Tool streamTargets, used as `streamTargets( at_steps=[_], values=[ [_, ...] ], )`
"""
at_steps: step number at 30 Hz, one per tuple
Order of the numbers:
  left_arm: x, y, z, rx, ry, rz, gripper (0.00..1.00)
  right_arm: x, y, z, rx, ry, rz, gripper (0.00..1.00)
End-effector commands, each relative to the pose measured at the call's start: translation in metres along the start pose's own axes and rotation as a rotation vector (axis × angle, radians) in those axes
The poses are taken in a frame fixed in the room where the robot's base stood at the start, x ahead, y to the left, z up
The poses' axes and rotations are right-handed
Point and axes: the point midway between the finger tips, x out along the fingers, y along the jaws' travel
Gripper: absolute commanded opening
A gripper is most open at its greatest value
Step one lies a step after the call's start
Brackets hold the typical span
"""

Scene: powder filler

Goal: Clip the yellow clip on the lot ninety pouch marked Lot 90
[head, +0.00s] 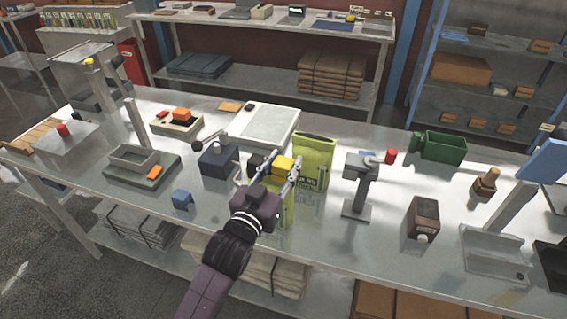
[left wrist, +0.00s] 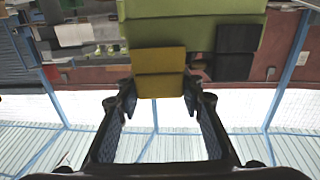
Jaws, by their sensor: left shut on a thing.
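My left gripper (head: 270,168) is shut on the yellow clip (head: 284,163). The clip also shows between the fingers in the left wrist view (left wrist: 160,72). A yellow-green pouch (head: 285,214) stands behind the gripper, mostly hidden by it. In the left wrist view a yellow-green pouch (left wrist: 190,30) lies right at the clip; I cannot tell whether the clip grips its edge. A second yellow-green pouch (head: 313,160) stands just to the right, with dark print too small to read. My right gripper is not in view.
A dark blue box (head: 218,160) stands left of the gripper, and a small blue block (head: 182,199) nearer the front edge. A grey post stand (head: 357,185) is right of the pouches. A green bin (head: 444,148) and brown box (head: 423,217) stand farther right on the metal table.

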Motion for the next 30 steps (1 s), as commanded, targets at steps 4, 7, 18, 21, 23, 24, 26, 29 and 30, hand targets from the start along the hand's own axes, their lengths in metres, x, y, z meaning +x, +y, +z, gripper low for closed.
streamTargets(
  at_steps=[4,7,18,21,23,24,26,29,30],
  values=[
    [0.0,0.0,0.001,0.0,0.0,0.0,0.18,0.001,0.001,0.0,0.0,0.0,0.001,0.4],
    [0.0,0.0,0.002,0.0,0.0,0.0,0.18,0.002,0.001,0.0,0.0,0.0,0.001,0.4],
    [0.0,0.0,0.008,0.0,0.0,0.0,0.18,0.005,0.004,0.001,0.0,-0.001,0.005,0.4],
    [0.0,0.0,0.009,0.0,0.0,0.0,0.18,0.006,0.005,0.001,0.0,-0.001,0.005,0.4],
    [0.0,0.0,0.01,0.0,0.0,0.0,0.18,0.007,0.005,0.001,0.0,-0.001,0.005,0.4],
    [0.0,0.0,0.011,0.0,0.0,0.0,0.18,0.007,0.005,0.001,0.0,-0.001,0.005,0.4],
    [0.0,0.0,0.012,0.0,0.0,0.0,0.18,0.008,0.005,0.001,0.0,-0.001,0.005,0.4],
    [0.0,0.0,0.013,0.0,0.0,0.0,0.18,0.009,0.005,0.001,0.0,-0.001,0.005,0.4],
    [0.0,0.0,0.014,0.0,0.0,0.0,0.18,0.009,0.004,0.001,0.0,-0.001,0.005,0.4]
  ],
)
